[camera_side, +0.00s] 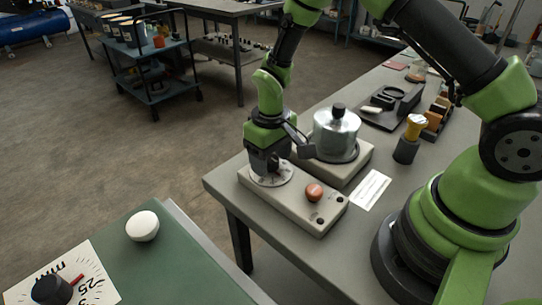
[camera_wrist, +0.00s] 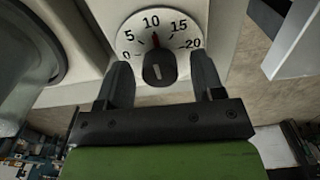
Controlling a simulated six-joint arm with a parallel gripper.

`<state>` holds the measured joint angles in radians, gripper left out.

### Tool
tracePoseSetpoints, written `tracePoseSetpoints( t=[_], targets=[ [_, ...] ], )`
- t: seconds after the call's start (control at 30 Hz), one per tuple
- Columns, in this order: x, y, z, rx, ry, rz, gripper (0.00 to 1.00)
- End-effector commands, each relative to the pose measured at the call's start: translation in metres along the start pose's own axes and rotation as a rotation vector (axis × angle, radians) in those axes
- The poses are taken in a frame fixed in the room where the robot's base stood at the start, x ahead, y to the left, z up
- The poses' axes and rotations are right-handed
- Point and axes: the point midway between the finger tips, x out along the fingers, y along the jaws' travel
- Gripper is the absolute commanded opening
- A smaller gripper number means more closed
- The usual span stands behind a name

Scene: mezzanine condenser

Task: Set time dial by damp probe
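The time dial is a round white plate (camera_side: 284,178) on a beige control box (camera_side: 290,206) on the grey bench. In the wrist view it has a scale from 0 to 20 and a dark knob (camera_wrist: 159,69). Its red pointer (camera_wrist: 155,40) stands at about 10. My gripper (camera_wrist: 161,66) is open, one finger on each side of the knob with gaps between. In the side view my gripper (camera_side: 268,165) is low over the dial and hides the knob. At the front left, a black knob with a red pointer (camera_side: 52,288) sits on a white scale card, partly cut off. I cannot identify a damp probe.
An orange-red button (camera_side: 314,191) sits on the box, right of the dial. A metal pot (camera_side: 336,132) stands on another beige base behind. A white card (camera_side: 370,189) and a yellow-topped holder (camera_side: 407,145) are to the right. A white dome (camera_side: 142,226) rests on the green surface.

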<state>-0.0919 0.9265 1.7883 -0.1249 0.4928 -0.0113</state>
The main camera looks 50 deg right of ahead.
Motion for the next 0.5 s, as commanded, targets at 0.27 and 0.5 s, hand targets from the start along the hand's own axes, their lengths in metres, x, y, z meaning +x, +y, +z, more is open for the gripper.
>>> tracePoseSetpoints(
  t=[0.27,0.5],
  targets=[
    [-0.001,0.000,0.000,-0.001,0.000,0.000,0.61],
    [-0.035,0.000,-0.001,-0.001,0.006,-0.001,0.61]
  ],
)
